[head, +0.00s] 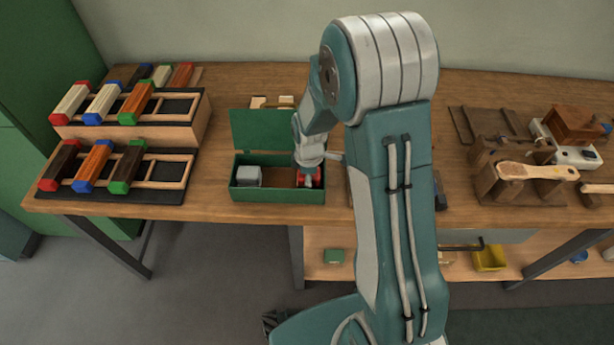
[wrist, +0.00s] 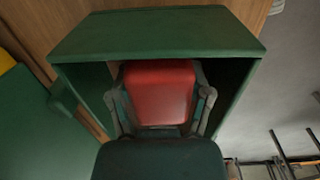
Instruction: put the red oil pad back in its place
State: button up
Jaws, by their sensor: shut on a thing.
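The red oil pad (wrist: 160,88) is between the fingers of my gripper (wrist: 160,100) in the wrist view, with a finger against each side. In the head view my gripper (head: 308,178) reaches down into the right part of the green box (head: 278,196), and a bit of the red pad (head: 316,179) shows beside it. The box's lid (head: 262,128) stands open at the back. In the wrist view the box wall (wrist: 160,35) runs across above the pad. Whether the pad touches the box floor is hidden.
A grey block (head: 247,176) sits in the left part of the box. Racks with coloured-end wooden blocks (head: 130,130) stand to the left on the workbench (head: 240,85). A wooden fixture with a brush handle (head: 535,172) stands at right. Bench to the box's left is clear.

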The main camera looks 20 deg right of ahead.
jog(key=shift+d, duration=0.2)
jog(key=shift+a+f, duration=0.15)
jog(key=shift+a, duration=0.15)
jog(key=shift+d+f, duration=0.1)
jog(key=shift+f, duration=0.05)
jog(key=o, duration=1.3)
jog(key=shift+r, duration=4.5)
